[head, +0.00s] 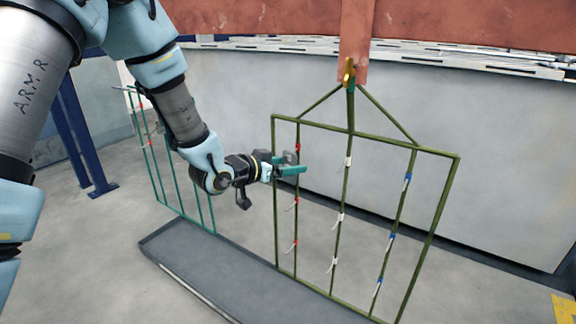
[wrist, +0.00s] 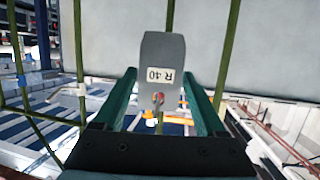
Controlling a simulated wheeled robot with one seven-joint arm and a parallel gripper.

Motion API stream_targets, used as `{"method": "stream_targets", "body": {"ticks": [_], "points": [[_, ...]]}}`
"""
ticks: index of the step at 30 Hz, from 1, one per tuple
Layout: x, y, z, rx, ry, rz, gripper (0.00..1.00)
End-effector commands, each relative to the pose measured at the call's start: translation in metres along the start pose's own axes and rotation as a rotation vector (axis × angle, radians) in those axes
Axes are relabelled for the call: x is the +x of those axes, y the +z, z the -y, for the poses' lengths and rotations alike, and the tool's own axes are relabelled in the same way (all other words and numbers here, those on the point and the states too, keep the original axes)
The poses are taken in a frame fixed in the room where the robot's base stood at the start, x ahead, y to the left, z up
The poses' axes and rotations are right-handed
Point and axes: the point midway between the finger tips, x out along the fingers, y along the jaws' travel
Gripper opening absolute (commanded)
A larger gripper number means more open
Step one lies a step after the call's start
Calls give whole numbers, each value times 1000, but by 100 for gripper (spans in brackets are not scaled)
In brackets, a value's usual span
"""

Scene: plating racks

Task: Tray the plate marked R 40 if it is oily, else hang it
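The plate marked R 40 (wrist: 164,52) shows in the wrist view as a flat grey plate with a white label and a hole near its lower end. Red shows at the hole. Its visible face looks plain grey, with no clear sheen or smear. My gripper (wrist: 160,78) has its two green fingers along the plate's two side edges. I cannot tell whether they press on it. In the head view my gripper (head: 298,166) is at the upper left of the green rack (head: 435,235), beside the top red-marked hook. Whether the plate hangs on that hook is unclear.
The hanging rack carries several hooks with red, white and blue marks. A long grey tray (head: 185,285) lies on the floor below. Another green rack (head: 155,165) stands at the left, behind my arm. A red beam (head: 400,20) crosses above, and a grey wall stands behind.

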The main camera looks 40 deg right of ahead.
Motion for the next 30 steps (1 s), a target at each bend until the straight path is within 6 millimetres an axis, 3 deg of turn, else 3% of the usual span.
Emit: {"method": "stream_targets", "body": {"ticks": [6, 16, 30], "points": [[0, 0, 0, 0, 0, 0, 97], [-6, 0, 0, 0, -1, 1, 97], [-89, 0, 1, 0, -3, 0, 97]]}}
